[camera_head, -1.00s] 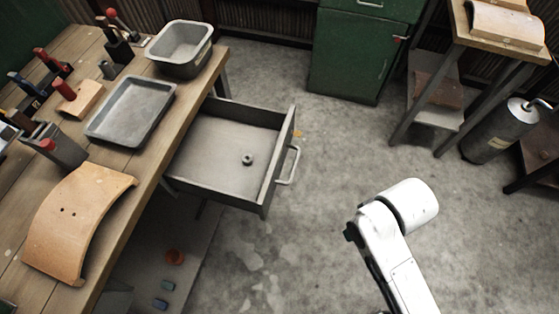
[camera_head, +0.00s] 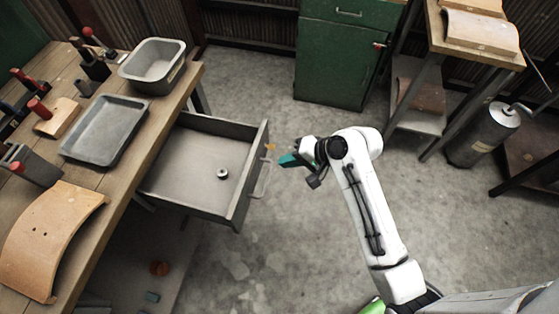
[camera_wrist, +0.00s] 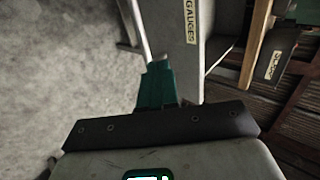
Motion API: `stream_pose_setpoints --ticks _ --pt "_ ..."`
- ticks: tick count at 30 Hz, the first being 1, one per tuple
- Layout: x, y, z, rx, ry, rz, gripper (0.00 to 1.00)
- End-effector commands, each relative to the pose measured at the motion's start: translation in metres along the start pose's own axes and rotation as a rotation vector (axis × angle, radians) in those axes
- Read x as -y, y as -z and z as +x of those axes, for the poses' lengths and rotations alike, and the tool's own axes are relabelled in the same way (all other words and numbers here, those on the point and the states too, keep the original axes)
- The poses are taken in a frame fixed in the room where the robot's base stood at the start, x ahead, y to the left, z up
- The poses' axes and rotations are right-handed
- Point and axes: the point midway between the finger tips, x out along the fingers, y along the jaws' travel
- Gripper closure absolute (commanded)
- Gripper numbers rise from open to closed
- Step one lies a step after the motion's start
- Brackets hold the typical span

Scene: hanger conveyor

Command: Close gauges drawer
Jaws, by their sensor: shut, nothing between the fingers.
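The grey gauges drawer (camera_head: 240,195) stands pulled out from under the wooden workbench, with a small round nut-like piece (camera_head: 222,173) on its floor. Its front, marked GAUGES, shows in the wrist view (camera_wrist: 185,60). A pale bar handle (camera_head: 264,180) is on the drawer front and also shows in the wrist view (camera_wrist: 136,25). My gripper (camera_head: 284,160) has teal fingers and is just right of the drawer front, near the handle's far end. In the wrist view my shut, empty fingers (camera_wrist: 158,68) point at the drawer front. I cannot tell whether they touch it.
The workbench (camera_head: 125,172) holds a grey tray (camera_head: 105,130), a deep metal pan (camera_head: 152,66), a curved wooden piece (camera_head: 50,235) and red-handled tools. A green cabinet (camera_head: 340,60) stands at the back. A side table and a gas cylinder (camera_head: 485,135) are at right. The floor between is clear.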

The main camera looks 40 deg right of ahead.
Motion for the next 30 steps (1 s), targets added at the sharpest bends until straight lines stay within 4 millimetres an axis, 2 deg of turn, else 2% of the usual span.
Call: stream_pose_setpoints --ticks 9,15,21,30 --pt "0.0 -0.001 0.054 0.003 -0.004 -0.004 1.0" --pt "-0.001 -0.001 0.08 0.002 -0.004 -0.005 1.0" --pt "-0.001 -0.001 0.089 0.0 -0.004 -0.006 1.0" --pt "-0.001 -0.001 0.089 0.0 -0.004 -0.006 1.0"
